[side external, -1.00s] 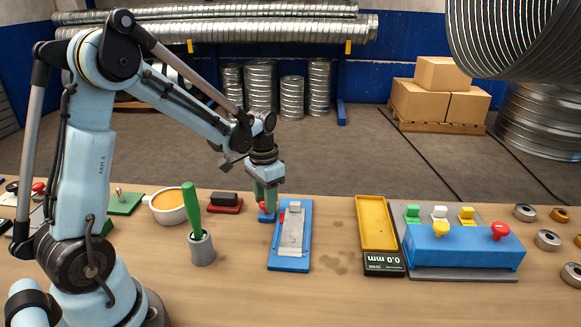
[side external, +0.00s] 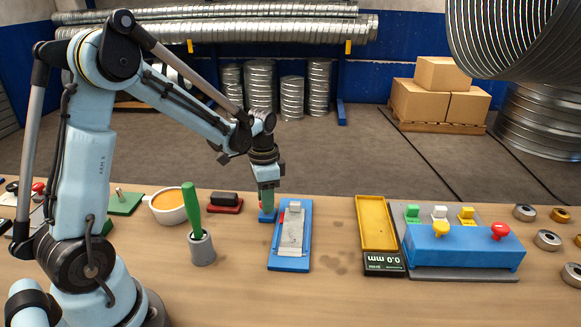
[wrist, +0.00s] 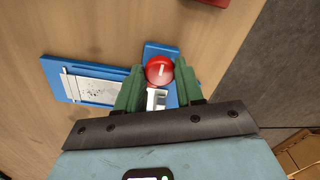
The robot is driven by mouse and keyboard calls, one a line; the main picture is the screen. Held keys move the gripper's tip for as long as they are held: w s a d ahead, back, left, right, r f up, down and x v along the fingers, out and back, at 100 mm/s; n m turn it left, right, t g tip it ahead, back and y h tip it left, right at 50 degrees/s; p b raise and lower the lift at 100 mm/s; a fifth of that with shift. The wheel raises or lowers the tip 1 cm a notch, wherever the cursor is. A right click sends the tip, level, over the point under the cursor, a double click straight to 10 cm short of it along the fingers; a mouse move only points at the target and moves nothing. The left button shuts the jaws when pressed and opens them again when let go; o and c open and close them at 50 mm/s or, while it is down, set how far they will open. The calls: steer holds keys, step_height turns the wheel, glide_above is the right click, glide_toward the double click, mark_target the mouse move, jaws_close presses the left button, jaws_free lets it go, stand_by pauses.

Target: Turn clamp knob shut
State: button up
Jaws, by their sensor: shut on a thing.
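The red clamp knob (wrist: 160,71) shows in the wrist view between the green fingers of my gripper (wrist: 158,74). It is round with a pale line across its top. My gripper (side external: 268,208) is shut on the knob, pointing down over the small blue block (side external: 266,217) at the clamp. The blue fixture plate (side external: 289,262) lies beside it, with a grey metal strip (side external: 292,236) on top. A white clamp part (wrist: 157,98) shows just below the knob in the wrist view. In the side view the fingers mostly hide the knob.
Left of the gripper are a dark block on a red base (side external: 224,203), an orange-filled bowl (side external: 168,207) and a green-handled tool in a grey cup (side external: 202,250). To the right are a yellow tray (side external: 375,225) and a blue box with knobs (side external: 465,247). The table front is clear.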

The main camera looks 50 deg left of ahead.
steer(key=o, duration=1)
steer(key=shift+o, duration=0.2)
step_height(320, 180, up, 12)
steer(key=s+d+f+n+t, duration=0.1)
steer(key=s+d+n+t, duration=0.3)
steer(key=s+d+t, duration=0.3)
steer(key=shift+s+d+f+n, duration=0.25)
steer(key=shift+s+d, duration=0.65)
steer(key=shift+d, duration=1.1)
